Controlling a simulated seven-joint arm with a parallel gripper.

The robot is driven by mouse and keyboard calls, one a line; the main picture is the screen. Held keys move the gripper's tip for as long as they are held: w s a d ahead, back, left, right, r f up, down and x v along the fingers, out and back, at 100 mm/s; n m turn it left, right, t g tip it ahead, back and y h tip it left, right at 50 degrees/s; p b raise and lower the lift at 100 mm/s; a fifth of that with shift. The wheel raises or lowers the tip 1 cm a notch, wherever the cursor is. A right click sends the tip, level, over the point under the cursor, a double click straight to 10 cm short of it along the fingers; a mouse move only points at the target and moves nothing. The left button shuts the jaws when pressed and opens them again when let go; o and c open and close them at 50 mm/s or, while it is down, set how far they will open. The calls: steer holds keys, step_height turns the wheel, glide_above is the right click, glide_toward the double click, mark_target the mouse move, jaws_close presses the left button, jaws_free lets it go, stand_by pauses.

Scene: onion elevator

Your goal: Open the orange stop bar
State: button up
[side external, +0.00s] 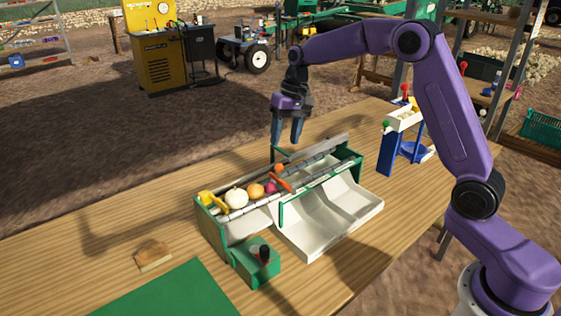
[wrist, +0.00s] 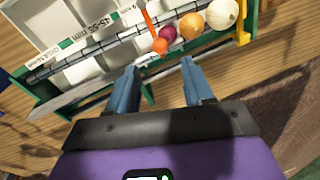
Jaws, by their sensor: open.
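The orange stop bar (side external: 282,181) lies across the roller track of the green-framed elevator, just ahead of the onions. It also shows in the wrist view (wrist: 149,20). A round orange knob or ball (wrist: 160,46) sits at its end nearest my gripper; I cannot tell whether it is attached. A purple onion (wrist: 168,32), a yellow onion (side external: 256,191) and a white onion (side external: 236,197) sit in a row on the track behind the bar. My gripper (side external: 287,139) is open and empty, pointing down above the far side of the elevator, apart from the bar.
White sorting trays (side external: 325,215) slope off the elevator's near side. A yellow part (side external: 207,198) stands at the track's left end. A green box with a black and red knob (side external: 260,262) is at the front. A blue and white stand (side external: 403,135) is at right. The table's left side is mostly clear.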

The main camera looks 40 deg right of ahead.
mark_target(280, 164)
steer(key=f, duration=0.2)
steer(key=a+f, duration=0.1)
steer(key=f, duration=0.5)
steer(key=shift+w+a, duration=0.15)
steer(key=shift+a, duration=0.1)
jaws_close()
